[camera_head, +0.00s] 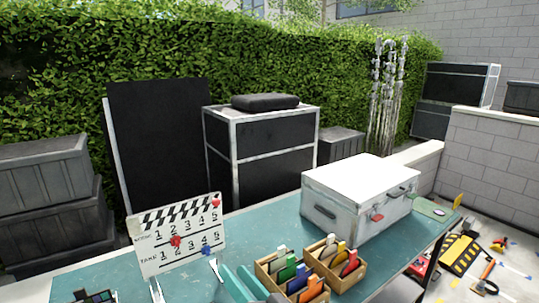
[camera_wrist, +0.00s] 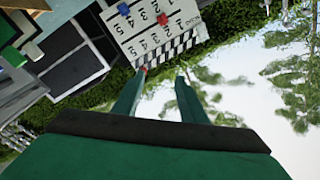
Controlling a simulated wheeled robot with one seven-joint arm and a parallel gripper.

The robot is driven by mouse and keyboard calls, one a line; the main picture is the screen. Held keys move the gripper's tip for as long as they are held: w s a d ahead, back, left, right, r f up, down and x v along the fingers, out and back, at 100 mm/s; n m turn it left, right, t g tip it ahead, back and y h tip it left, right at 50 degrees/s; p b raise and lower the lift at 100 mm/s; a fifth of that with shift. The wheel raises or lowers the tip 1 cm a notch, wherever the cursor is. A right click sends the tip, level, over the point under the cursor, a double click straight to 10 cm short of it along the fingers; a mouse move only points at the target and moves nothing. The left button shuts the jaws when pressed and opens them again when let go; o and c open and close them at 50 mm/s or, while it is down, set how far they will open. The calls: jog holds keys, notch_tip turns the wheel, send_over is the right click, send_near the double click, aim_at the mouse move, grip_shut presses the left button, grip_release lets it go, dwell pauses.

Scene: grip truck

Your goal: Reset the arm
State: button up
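My gripper (camera_head: 234,271) shows as two teal fingers at the bottom edge of the head view, over the table's front part. In the wrist view my gripper (camera_wrist: 162,78) has its two green fingers apart with nothing between them, so it is open and empty. A white clapperboard (camera_head: 185,222) with red and blue pieces on it stands upright on the table, left of my gripper. The clapperboard (camera_wrist: 150,30) appears upside down beyond the fingertips in the wrist view. Most of my arm is out of the head view.
The teal table (camera_head: 262,222) carries a white case (camera_head: 345,200) at the right and wooden boxes (camera_head: 335,280) of coloured cards close to my gripper's right. Black cases (camera_head: 275,142) and a hedge (camera_head: 150,55) stand behind. Tools (camera_head: 460,253) lie on the floor at the right.

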jog(key=s+d+f+m+h, duration=0.2)
jog(key=s+f+h, duration=0.15)
jog(key=f, duration=0.45)
jog(key=s+d+f+m+t+h, duration=0.1)
jog(key=s+d+f+h, duration=0.2)
jog(key=s+f, duration=0.35)
jog(key=s+d+f+m+h, duration=0.2)
jog(key=s+f+h, duration=0.1)
jog(key=f, duration=0.7)
jog(key=s+f+n+h, duration=0.2)
jog(key=s+f+n, duration=0.1)
jog(key=s, duration=2.2)
jog(key=shift+d+n, duration=0.15)
jog(key=shift+n, duration=0.65)
jog(key=shift+c, duration=0.9)
jog(key=shift+w, duration=0.15)
